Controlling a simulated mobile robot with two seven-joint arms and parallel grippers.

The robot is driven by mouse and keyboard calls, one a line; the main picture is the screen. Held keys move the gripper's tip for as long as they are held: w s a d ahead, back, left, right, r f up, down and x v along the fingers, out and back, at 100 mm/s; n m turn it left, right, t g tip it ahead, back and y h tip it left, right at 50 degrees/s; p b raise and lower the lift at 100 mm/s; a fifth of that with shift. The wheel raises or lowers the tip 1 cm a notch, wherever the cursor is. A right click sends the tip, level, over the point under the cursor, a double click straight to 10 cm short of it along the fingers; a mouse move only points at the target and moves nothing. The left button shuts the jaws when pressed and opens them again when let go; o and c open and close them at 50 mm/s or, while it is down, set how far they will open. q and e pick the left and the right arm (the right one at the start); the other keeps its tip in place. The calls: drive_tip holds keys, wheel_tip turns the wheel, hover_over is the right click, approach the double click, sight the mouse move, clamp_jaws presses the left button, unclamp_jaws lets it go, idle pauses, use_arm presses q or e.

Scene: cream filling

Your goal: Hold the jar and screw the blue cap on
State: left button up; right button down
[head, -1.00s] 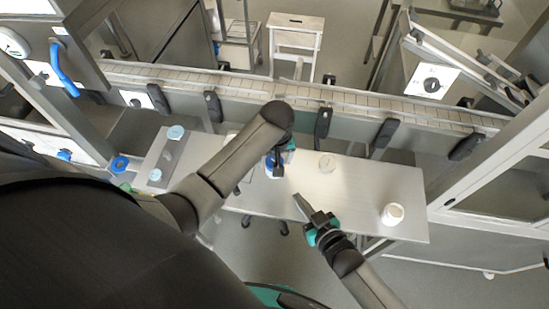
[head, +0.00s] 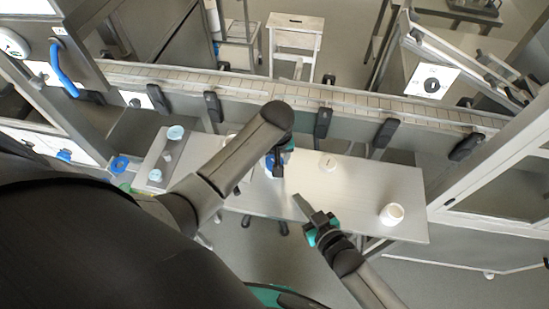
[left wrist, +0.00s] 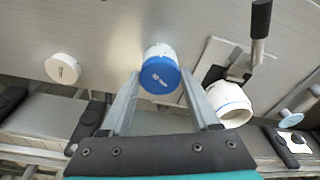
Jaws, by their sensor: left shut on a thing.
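The blue cap (left wrist: 160,75) shows with a white mark on its face in the left wrist view. It sits at the end of a white jar (left wrist: 160,50); I cannot tell how tightly. The left gripper (left wrist: 161,84) has its fingers on both sides of the cap and is shut on it. In the head view a bit of blue cap (head: 269,164) shows beside the left gripper (head: 278,168), mostly hidden by my arm. My right gripper (head: 296,198) is over the table's near edge, apart from the jar; its finger gap is not clear.
A white round thing (head: 328,162) with a dark mark stands on the metal table (head: 355,190), right of my left gripper. A white jar (head: 391,214) stands at the right end. Pale blue discs (head: 175,132) lie at the left. A conveyor (head: 300,92) runs behind.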

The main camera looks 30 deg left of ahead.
use_arm(q)
clamp_jaws()
drive_tip(key=m, duration=0.3)
drive_tip(key=shift+a, duration=0.15)
drive_tip(key=shift+m+h, duration=0.4)
drive_tip(key=shift+m, duration=1)
drive_tip(key=m, duration=0.3)
drive_tip(key=shift+a, duration=0.15)
drive_tip(key=shift+f+m+h, duration=0.1)
drive_tip(key=shift+m+h, duration=0.3)
drive_tip(key=shift+m, duration=1)
drive_tip(key=shift+s, duration=0.1)
